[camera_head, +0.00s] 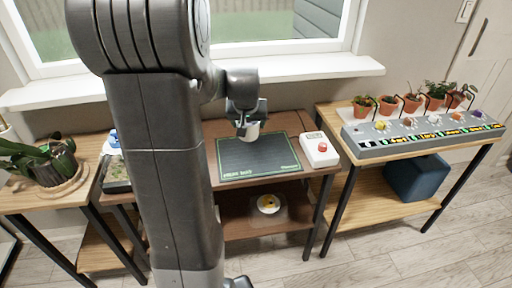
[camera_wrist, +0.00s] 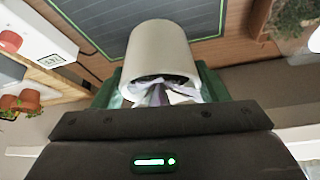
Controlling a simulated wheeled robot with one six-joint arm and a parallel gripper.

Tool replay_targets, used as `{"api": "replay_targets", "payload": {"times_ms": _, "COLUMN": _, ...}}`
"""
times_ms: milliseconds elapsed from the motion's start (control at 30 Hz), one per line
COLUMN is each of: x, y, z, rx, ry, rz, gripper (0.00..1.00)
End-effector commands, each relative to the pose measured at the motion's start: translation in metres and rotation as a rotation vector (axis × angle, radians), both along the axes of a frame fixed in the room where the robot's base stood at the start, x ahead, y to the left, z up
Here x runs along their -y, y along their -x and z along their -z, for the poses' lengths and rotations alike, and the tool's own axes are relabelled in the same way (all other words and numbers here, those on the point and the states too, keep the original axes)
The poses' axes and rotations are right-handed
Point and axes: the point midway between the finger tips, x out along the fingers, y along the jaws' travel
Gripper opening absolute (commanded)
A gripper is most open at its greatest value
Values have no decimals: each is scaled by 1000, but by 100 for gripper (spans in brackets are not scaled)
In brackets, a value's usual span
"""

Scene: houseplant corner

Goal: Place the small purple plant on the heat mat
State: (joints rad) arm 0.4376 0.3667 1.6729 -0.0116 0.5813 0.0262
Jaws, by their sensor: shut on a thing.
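The small purple plant is in a pale, cream-coloured pot (camera_head: 251,133), which is in my gripper (camera_head: 248,118) above the far part of the heat mat. In the wrist view the pot (camera_wrist: 160,48) lies between the green fingers, and purple and whitish leaves (camera_wrist: 158,95) show at its mouth. The heat mat (camera_head: 258,162) is a dark rectangle with a green outline, lying on the middle table. Part of the mat (camera_wrist: 100,20) shows beyond the pot in the wrist view. I cannot tell whether the pot's base touches the mat.
A white box with a red button (camera_head: 320,149) stands right of the mat. A long grey console (camera_head: 425,138) and several terracotta-potted plants occupy the right table. A larger plant (camera_head: 48,163) stands at the left. A yellow item on a white dish (camera_head: 268,204) is on the lower shelf.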

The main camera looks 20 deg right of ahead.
Motion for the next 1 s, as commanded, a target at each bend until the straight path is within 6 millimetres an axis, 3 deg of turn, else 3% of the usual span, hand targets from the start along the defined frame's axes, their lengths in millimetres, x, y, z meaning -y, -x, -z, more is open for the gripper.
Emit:
{"api": "replay_targets", "payload": {"times_ms": 300, "x": 1, "y": 2, "z": 52, "rx": -2, "ry": -1, "rz": 0, "gripper": 37}}
{"api": "replay_targets", "payload": {"times_ms": 533, "x": 1, "y": 1, "z": 71, "rx": -1, "ry": 0, "rz": 0, "gripper": 37}}
{"api": "replay_targets", "payload": {"times_ms": 700, "x": 1, "y": 1, "z": 95, "rx": -2, "ry": -1, "rz": 0, "gripper": 37}}
{"api": "replay_targets", "payload": {"times_ms": 1000, "x": 1, "y": 1, "z": 100, "rx": 1, "ry": 0, "rz": 0, "gripper": 37}}
